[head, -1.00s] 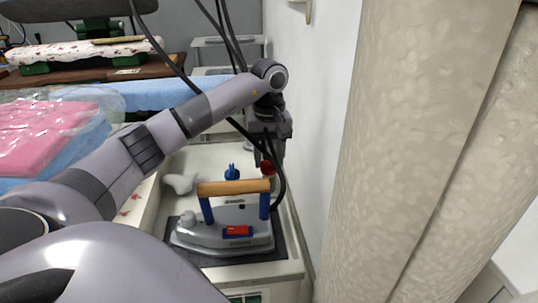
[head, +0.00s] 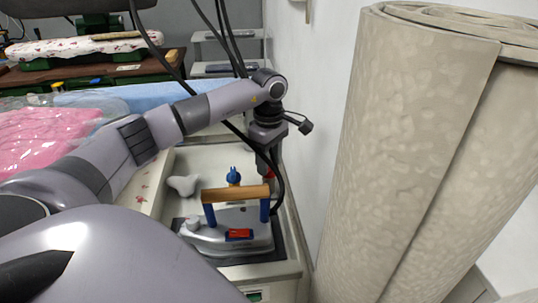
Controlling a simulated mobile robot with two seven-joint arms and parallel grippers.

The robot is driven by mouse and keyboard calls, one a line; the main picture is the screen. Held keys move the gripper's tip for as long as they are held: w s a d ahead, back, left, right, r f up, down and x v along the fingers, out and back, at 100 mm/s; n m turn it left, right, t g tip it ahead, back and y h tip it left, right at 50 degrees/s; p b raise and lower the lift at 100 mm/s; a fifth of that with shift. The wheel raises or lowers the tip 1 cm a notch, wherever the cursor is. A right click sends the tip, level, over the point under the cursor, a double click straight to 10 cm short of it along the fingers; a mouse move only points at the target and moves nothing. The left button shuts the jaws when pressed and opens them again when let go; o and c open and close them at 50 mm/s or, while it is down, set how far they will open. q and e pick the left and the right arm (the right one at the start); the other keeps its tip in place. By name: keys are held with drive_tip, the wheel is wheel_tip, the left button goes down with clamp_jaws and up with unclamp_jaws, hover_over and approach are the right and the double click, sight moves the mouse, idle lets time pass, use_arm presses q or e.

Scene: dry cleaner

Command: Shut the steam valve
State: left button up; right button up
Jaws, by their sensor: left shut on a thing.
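My left gripper (head: 268,164) points down behind the iron, near the wall, and is shut on a small red knob (head: 270,173), which looks like the valve's handle. The fingers and the black hose hide most of the knob, so I cannot tell how far it is turned. A small blue fitting (head: 233,177) stands to its left, apart from the gripper. My right gripper is out of view.
A steam iron (head: 215,238) with a wooden handle (head: 236,194) stands in front of the gripper on a dark pad. A white lump (head: 183,185) lies to the left. Large beige rolls (head: 420,150) stand at right. Black hoses hang close to my arm.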

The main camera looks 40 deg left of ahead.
use_arm(q)
drive_tip(key=n+p, duration=0.1)
drive_tip(key=n, duration=0.3)
drive_tip(key=shift+r, duration=0.1)
drive_tip(key=shift+n+p, duration=0.65)
drive_tip(key=shift+n, duration=1.85)
drive_tip(key=o, duration=1.1)
drive_tip(key=shift+c, duration=0.2)
wheel_tip(320, 180, up, 7)
drive_tip(key=shift+b, duration=0.35)
drive_tip(key=shift+s, duration=0.1)
